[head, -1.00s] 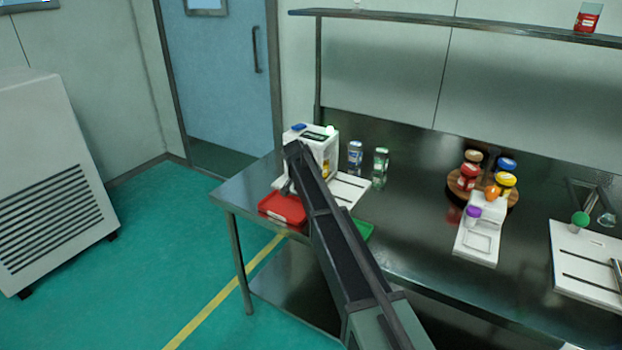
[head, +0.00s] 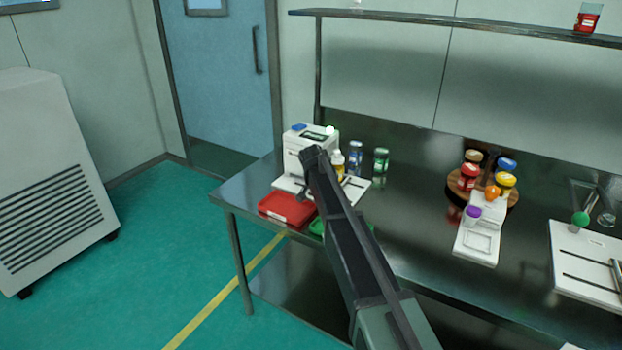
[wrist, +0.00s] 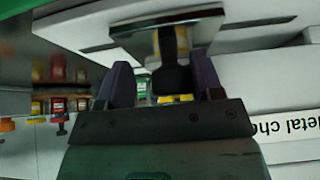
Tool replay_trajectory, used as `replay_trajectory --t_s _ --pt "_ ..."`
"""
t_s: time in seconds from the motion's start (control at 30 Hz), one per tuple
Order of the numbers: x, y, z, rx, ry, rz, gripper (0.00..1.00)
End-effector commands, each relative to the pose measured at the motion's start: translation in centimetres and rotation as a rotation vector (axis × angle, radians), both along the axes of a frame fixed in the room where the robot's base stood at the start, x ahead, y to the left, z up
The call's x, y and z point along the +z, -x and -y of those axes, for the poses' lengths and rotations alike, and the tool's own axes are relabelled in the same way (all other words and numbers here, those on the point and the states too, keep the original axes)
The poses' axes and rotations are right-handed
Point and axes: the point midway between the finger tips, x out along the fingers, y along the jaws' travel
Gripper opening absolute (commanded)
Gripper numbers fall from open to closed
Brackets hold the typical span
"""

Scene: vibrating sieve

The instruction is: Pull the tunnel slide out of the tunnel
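The white machine (head: 306,150), with a dark panel and a blue item on top, stands at the table's left end. Its side shows large in the wrist view (wrist: 245,70), with lettering that reads partly "etal che". In the wrist view a dark knob-like handle (wrist: 171,78) hangs below a pale metallic plate (wrist: 165,20), possibly the tunnel slide. My gripper (wrist: 163,78) has its two fingers apart, one on each side of the handle, with a gap visible at the left. Contact is not visible. In the head view my arm hides part of the machine's front.
A red tray (head: 287,208) and a partly hidden green tray (head: 317,226) lie at the front edge. A yellow-labelled bottle (head: 338,165), a blue-labelled bottle (head: 355,156) and a green jar (head: 381,160) stand right of the machine.

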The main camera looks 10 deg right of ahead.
Motion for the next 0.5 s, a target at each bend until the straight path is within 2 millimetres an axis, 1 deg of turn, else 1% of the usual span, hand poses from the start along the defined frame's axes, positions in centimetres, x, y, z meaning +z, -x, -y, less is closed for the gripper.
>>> replay_trajectory --t_s 0.5 --pt "0.0 2.0 2.6 -0.001 0.001 -0.001 0.60"
